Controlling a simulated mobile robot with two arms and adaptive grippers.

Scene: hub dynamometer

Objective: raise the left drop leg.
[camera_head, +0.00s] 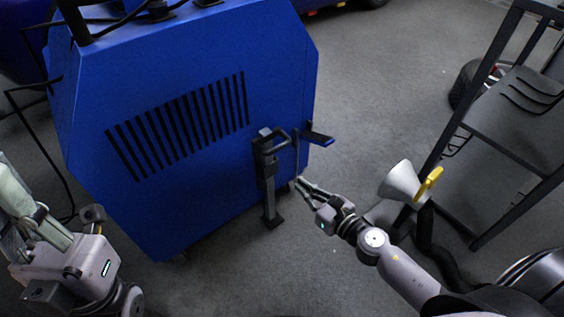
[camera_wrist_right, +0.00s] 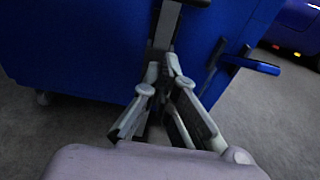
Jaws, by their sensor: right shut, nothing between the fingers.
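The drop leg (camera_head: 268,182) is a dark upright post with a flat foot on the floor, mounted at the right end of the blue machine. A bent dark handle (camera_head: 277,136) shows at its top. My right gripper (camera_head: 299,182) is shut and empty, just right of the leg in the head view. In the right wrist view its fingers (camera_wrist_right: 168,62) point toward a grey upright post (camera_wrist_right: 165,24); whether they touch it I cannot tell. My left arm's end (camera_head: 70,268) is at the lower left, away from the leg, and its fingers are not clear.
The blue machine (camera_head: 215,175) with a slotted vent fills the left and middle. A blue-tipped lever (camera_head: 319,138) juts from its right side. A white cone with a yellow handle (camera_head: 404,182) and a black rack (camera_head: 515,110) stand at right. Grey floor (camera_head: 375,75) is open between.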

